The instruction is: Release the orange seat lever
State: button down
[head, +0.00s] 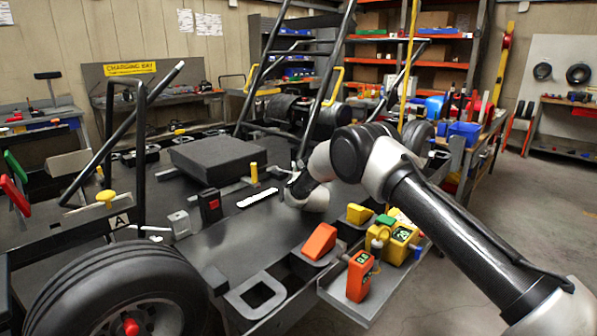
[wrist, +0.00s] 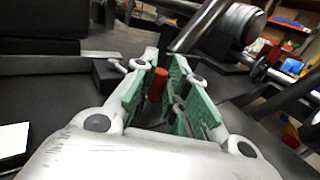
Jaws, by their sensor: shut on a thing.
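The orange seat lever (wrist: 157,85) stands upright between the two green-padded fingers of my gripper (wrist: 163,72) in the wrist view. My gripper is shut on it. Its lower end is hidden by the fingers. In the head view my gripper (head: 296,178) is low over the kart's dark floor, beside a black frame tube and right of the seat pad (head: 217,158). I cannot make out the lever in the head view, where my wrist and arm cover that spot.
Black frame tubes (head: 345,45) rise close behind my gripper. A yellow knob (head: 253,172) stands left of it. An orange block (head: 320,241), an orange meter (head: 359,275) and a yellow device (head: 398,243) sit at the kart's near side. Open floor (head: 540,220) lies to the right.

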jog(key=shift+s+a+f, duration=0.1)
jog(key=shift+s+a+f+m+t+h, duration=0.15)
jog(key=shift+s+a+m+h, duration=0.35)
jog(key=shift+h, duration=0.45)
jog(key=shift+s+a+r+m+t+h, duration=0.15)
jog(key=shift+s+m+h, duration=0.15)
jog(key=shift+m+h, duration=0.5)
jog(key=shift+s+a+f+m+t+h, duration=0.1)
jog(key=shift+s+a+m+h, duration=0.35)
jog(key=shift+h, duration=0.6)
jog(key=shift+s+a+m+g+h, duration=0.1)
jog(key=shift+s+a+m+h, duration=0.15)
jog(key=shift+m+h, duration=0.35)
jog(key=shift+s+a+m+g+h, duration=0.15)
jog(key=shift+a+m+h, duration=0.15)
jog(key=shift+h, duration=0.55)
jog(key=shift+s+a+m+g+h, duration=0.1)
jog(key=shift+s+a+m+h, duration=0.1)
jog(key=shift+m+h, duration=0.4)
jog(key=c, duration=1.4)
grip_release()
jog(key=shift+f, duration=0.1)
jog(key=v, duration=1.2)
